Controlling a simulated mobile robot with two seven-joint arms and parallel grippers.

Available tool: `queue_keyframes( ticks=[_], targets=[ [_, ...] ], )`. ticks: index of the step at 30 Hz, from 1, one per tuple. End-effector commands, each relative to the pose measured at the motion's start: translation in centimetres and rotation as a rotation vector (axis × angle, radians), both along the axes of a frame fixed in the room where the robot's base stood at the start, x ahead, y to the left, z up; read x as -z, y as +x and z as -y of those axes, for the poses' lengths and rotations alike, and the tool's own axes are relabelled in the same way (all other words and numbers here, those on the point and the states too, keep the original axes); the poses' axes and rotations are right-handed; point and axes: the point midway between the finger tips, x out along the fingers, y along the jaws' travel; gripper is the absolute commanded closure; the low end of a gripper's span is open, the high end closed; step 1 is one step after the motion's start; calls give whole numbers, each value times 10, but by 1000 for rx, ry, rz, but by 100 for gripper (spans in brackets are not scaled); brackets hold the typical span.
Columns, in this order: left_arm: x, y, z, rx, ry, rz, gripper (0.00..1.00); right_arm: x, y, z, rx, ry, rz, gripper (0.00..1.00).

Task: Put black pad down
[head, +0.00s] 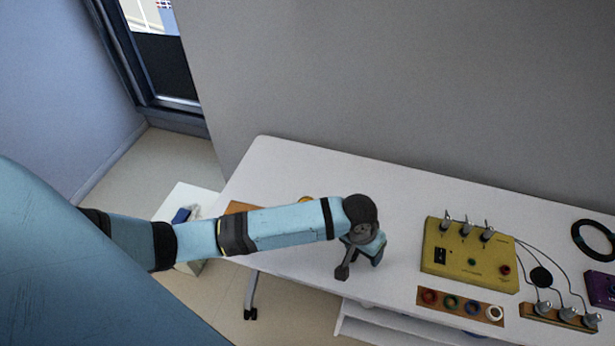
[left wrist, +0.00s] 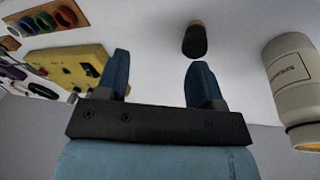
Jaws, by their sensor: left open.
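A flat black disc (head: 541,277), which looks like the black pad, lies on the white table right of the yellow box, beside thin cables. My left gripper (head: 362,262) is over the table, well left of the disc, pointing down. In the left wrist view its two blue fingers (left wrist: 158,82) are spread with nothing between them. A short dark cylinder with a brownish end (left wrist: 195,40) stands or lies beyond the right fingertip, apart from it. I cannot tell whether it is the dark piece beneath the gripper in the head view. My right gripper is out of view.
The yellow box (head: 468,257) with switches stands right of my gripper, with a strip of coloured rings (head: 460,305) before it. A black ring (head: 594,240) and a purple box (head: 601,289) are far right. A cream bottle (left wrist: 290,85) shows in the wrist view.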

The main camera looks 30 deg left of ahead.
Motion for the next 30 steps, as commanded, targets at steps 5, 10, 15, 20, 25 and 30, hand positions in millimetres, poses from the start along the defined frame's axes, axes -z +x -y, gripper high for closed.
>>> queue_keyframes(
  ticks=[5, 10, 15, 20, 25, 30],
  targets=[
    [22, -38, 23, 37, -205, 211, 38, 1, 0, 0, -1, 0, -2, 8],
    [31, -70, 7, 29, -258, 460, 38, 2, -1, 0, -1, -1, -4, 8],
    [35, -107, -35, 26, -178, 688, 38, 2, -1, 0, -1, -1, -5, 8],
    [33, -137, -69, 45, -73, 818, 38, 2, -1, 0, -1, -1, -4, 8],
    [31, -149, -83, 61, -22, 866, 38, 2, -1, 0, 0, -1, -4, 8],
    [30, -149, -83, 63, -19, 870, 38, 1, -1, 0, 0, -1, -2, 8]
  ],
)
